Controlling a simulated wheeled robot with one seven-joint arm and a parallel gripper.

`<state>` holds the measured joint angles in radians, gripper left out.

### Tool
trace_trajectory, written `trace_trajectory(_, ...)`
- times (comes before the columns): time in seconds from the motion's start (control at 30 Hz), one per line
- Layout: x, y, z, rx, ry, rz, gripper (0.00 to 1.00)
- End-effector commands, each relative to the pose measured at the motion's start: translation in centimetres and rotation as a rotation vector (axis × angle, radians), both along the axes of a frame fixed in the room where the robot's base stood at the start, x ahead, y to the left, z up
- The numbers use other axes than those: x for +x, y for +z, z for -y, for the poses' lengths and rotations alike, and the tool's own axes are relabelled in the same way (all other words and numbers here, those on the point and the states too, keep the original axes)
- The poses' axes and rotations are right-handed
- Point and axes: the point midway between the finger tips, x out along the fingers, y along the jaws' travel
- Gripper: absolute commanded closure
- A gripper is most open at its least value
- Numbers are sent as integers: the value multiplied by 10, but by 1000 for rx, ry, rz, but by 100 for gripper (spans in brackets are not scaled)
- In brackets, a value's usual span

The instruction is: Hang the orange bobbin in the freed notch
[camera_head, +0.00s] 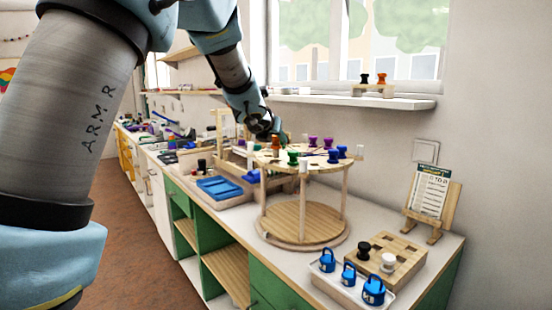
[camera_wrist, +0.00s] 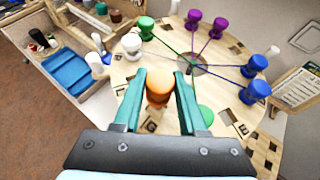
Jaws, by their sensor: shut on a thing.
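The orange bobbin (camera_wrist: 158,88) is between the teal fingers of my gripper (camera_wrist: 159,76), which is shut on it. In the head view the orange bobbin (camera_head: 275,145) is at the left part of the round wooden top (camera_head: 268,163), below my gripper (camera_head: 273,134). Whether it touches the top I cannot tell. Around the rim in the wrist view are a white bobbin (camera_wrist: 131,43), a green one (camera_wrist: 146,28), two purple ones (camera_wrist: 218,27) and two blue ones (camera_wrist: 254,92), with threads to the centre. An open notch (camera_wrist: 238,128) shows at lower right; a green disc (camera_wrist: 205,115) is beside the right finger.
Blue trays (camera_head: 220,188) lie left of the stand. A wooden block (camera_head: 408,255) with a black and a white bobbin and several blue weights (camera_head: 373,290) stand at front right. A card on an easel (camera_head: 432,190) is at right. The wall shelf (camera_head: 350,101) is behind.

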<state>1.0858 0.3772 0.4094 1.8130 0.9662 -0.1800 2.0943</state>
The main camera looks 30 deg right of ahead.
Motion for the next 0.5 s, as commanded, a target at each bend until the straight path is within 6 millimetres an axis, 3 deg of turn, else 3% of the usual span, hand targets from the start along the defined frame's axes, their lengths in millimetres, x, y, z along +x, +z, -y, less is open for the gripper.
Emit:
trace_trajectory(0.2, -1, -33, 1, 3, -2, -1, 100)
trace_trajectory(0.5, 0, -37, 0, -1, -1, 2, 100)
